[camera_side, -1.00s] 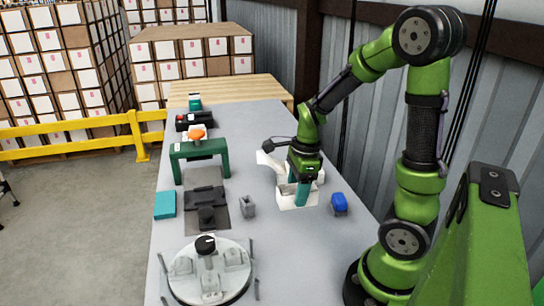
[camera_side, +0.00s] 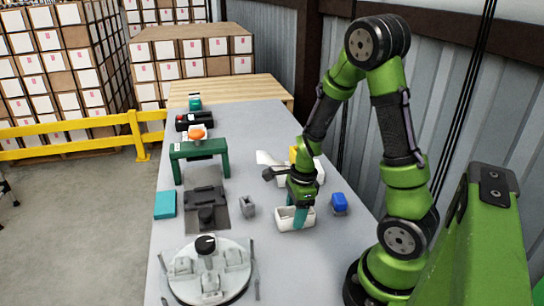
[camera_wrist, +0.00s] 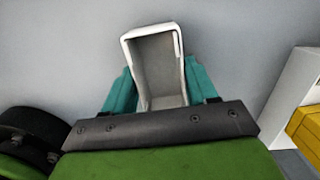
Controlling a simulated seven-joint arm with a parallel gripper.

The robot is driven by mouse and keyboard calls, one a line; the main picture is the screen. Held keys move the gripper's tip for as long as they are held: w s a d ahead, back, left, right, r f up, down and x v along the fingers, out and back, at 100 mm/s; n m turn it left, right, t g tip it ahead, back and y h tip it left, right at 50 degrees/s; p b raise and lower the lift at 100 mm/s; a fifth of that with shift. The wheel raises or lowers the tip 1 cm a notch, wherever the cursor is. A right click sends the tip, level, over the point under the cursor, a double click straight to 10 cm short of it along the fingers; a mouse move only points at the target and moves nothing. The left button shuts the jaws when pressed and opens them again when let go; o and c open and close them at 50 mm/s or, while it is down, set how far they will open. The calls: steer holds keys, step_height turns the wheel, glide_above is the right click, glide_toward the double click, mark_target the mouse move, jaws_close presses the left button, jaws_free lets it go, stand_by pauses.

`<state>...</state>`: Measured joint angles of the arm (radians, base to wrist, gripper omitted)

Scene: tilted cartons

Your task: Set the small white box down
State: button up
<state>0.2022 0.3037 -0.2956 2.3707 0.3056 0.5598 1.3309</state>
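The small white box (camera_side: 284,222) is open at the top, with a grey inside. My gripper (camera_side: 299,215) points down at it on the right part of the table. In the wrist view the small white box (camera_wrist: 152,68) sits between my two teal fingers (camera_wrist: 160,90), one against each side, so my gripper is shut on it. The box is at or just above the table top; I cannot tell whether it touches. My gripper hides part of its far side in the side view.
A larger white carton (camera_side: 316,178) with yellow contents (camera_side: 293,154) stands just behind. A blue item (camera_side: 339,203) is to the right and a small grey block (camera_side: 247,206) to the left. The grey table (camera_side: 290,265) is clear in front.

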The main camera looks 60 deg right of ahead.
steer(key=o, duration=0.4)
step_height(320, 180, up, 12)
steer(key=d, duration=0.1)
steer(key=s+a+r+n+t, duration=0.1)
steer(key=a+r+n+t, duration=0.1)
steer(key=a+n, duration=0.3)
steer(key=s+a+r+n+t, duration=0.1)
steer(key=a+r+n, duration=0.4)
steer(key=n, duration=0.5)
steer(key=s+a+r+n+t+y, duration=0.1)
steer(key=a+r+n+t, duration=0.2)
steer(key=n, duration=0.5)
steer(key=shift+s+a+r, duration=0.1)
steer(key=shift+a+r, duration=0.2)
steer(key=shift+a, duration=0.35)
steer(key=shift+s+a+r, duration=0.1)
steer(key=shift+a+r, duration=0.15)
steer(key=shift+a, duration=0.4)
